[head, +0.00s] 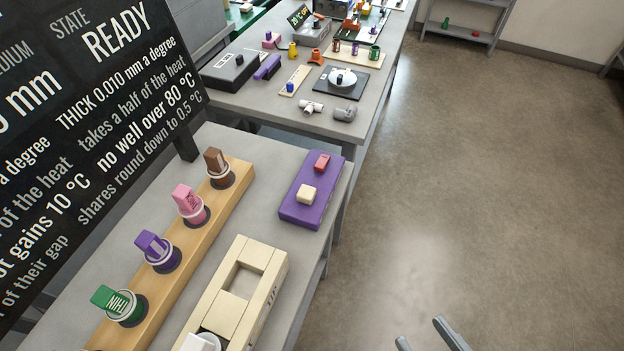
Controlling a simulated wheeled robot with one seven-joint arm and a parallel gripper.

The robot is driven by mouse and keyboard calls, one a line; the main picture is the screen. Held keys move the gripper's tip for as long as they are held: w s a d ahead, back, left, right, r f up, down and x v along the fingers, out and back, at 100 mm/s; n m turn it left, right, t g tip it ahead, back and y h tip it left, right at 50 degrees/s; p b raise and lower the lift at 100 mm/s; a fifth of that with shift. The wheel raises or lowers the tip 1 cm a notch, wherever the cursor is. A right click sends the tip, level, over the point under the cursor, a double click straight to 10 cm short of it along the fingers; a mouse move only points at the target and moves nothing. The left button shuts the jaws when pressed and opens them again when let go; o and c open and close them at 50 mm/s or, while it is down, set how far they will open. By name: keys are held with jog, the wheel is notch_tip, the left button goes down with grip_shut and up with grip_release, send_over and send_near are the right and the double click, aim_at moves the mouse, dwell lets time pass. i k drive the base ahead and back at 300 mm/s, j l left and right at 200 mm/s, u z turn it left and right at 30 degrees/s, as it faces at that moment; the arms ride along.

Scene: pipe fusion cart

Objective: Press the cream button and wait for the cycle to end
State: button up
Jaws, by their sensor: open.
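My gripper (427,338) shows only as two grey fingertips at the bottom edge, spread apart and empty. It is over the floor, to the right of and well apart from the purple box. The rest of it is out of frame.
A wooden rail (238,190) holds knobs in brown, pink, purple and green. A cream slotted fixture (279,262) stands at the near table edge. A farther grey table (240,103) bears many small parts. The floor (480,190) at the right is clear.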

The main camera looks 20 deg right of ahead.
aim_at(306, 194)
jog(key=u, duration=0.45)
jog(key=i+l+u, duration=0.15)
jog(key=l+u, duration=0.9)
jog(key=l, duration=1.55)
jog(key=i, duration=0.05)
